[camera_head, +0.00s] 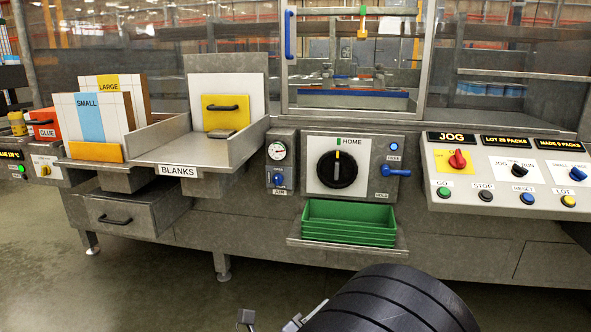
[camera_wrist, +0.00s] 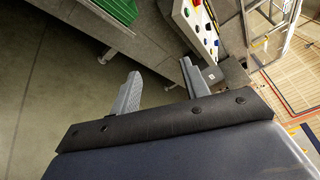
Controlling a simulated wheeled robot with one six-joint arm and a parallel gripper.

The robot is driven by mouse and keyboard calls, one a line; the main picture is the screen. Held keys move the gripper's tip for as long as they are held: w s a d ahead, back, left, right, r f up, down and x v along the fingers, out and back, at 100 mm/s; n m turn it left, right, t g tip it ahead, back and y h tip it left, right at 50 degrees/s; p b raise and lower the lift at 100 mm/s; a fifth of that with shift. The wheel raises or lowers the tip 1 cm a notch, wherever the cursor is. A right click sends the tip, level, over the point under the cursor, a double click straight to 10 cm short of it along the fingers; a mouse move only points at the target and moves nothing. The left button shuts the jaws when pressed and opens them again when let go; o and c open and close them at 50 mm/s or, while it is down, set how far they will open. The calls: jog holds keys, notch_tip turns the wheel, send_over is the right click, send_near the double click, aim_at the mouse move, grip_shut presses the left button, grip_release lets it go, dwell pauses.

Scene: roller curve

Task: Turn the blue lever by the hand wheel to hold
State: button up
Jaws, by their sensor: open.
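The blue lever (camera_head: 397,172) is on the grey machine front, just right of the black hand wheel (camera_head: 337,169). Its handle points right and lies about level. A label above it seems to read FREE, and a label below its left end seems to read HOLD; both are small. The wheel's yellow mark points up at the HOME label. My gripper (camera_head: 285,318) is low in the head view, well below and in front of the lever, partly hidden by my dark arm. In the wrist view my gripper (camera_wrist: 160,70) is open and empty. I cannot make out the lever there.
A green tray (camera_head: 349,222) sits on a ledge (camera_head: 345,252) jutting out below the wheel. A gauge panel (camera_head: 281,160) is left of the wheel. A sloped control panel (camera_head: 505,175) with knobs and buttons juts out at right. The floor before the machine is clear.

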jog(key=s+d+f+m+g, duration=0.3)
jog(key=s+d+m+g, duration=0.1)
jog(key=d+m, duration=0.25)
jog(key=s+d+f+m+g, duration=0.3)
jog(key=d+m+g, duration=0.2)
jog(key=d+m, duration=0.15)
jog(key=s+f+m+g+y, duration=0.1)
jog(key=s+f+m+y, duration=0.1)
jog(key=m, duration=0.4)
jog(key=s+f+m+g+y, duration=0.1)
jog(key=s+m+y, duration=0.1)
jog(key=s+m, duration=0.2)
jog(key=s+f+m+g+y+b, duration=0.1)
jog(key=s+f+m+g+y, duration=0.1)
jog(key=m, duration=0.6)
jog(key=shift+s+d+f+y, duration=0.35)
jog(key=shift+s+y, duration=0.15)
jog(key=shift+s, duration=0.55)
jog(key=shift+r, duration=0.15)
